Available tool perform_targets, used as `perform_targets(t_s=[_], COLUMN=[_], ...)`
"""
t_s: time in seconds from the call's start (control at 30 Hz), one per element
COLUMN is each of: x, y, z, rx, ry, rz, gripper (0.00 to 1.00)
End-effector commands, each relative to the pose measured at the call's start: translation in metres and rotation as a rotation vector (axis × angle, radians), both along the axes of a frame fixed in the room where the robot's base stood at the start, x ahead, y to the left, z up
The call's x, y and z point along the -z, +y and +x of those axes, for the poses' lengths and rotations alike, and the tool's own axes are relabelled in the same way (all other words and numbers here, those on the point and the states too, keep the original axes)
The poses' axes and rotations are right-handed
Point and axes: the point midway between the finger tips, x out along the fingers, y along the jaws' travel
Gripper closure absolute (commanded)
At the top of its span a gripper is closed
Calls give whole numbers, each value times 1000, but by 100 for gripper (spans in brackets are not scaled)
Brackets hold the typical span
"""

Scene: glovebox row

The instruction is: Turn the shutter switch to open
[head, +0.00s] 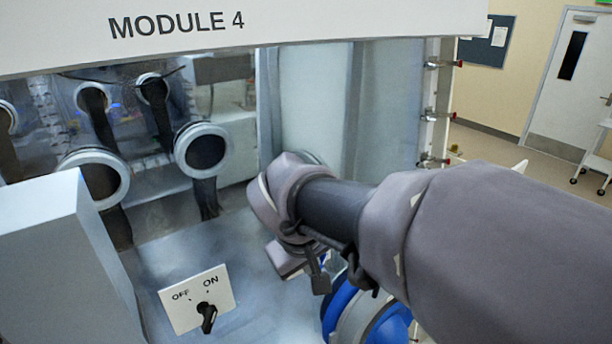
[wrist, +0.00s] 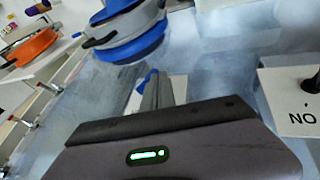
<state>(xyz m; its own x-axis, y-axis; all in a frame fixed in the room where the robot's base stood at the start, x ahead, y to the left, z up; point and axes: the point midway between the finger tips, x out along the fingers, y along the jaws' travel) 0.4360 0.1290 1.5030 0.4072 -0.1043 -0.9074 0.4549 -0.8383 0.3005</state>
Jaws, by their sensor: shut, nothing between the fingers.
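A white switch plate (head: 180,318) marked OFF and ON stands on the grey sloped surface at lower left in the head view. Its black knob (head: 207,315) has a handle leaning down and toward the viewer; I cannot tell which mark it points to. No "open" label shows. In the wrist view the plate (wrist: 290,105) is at the right edge, cut off, with ON upside down and part of the knob (wrist: 312,82) showing. My gripper (wrist: 154,78) is shut and empty, apart from the plate, to the right of it in the head view.
A blue and grey round object (head: 370,312) is below my arm; it also shows in the wrist view (wrist: 125,35). Glove ports (head: 205,150) with black sleeves line the back. A grey box (head: 50,260) stands left of the plate.

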Motion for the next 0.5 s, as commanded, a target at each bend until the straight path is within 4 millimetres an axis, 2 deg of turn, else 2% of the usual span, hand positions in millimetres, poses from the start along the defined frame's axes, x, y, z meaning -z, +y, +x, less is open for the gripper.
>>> perform_targets(t_s=[0.27,0.5], x=[7,17], y=[-1,-2], z=[0,0], rx=[-9,-27], ry=[-30,-112], rz=[-43,-168], gripper=[100,100])
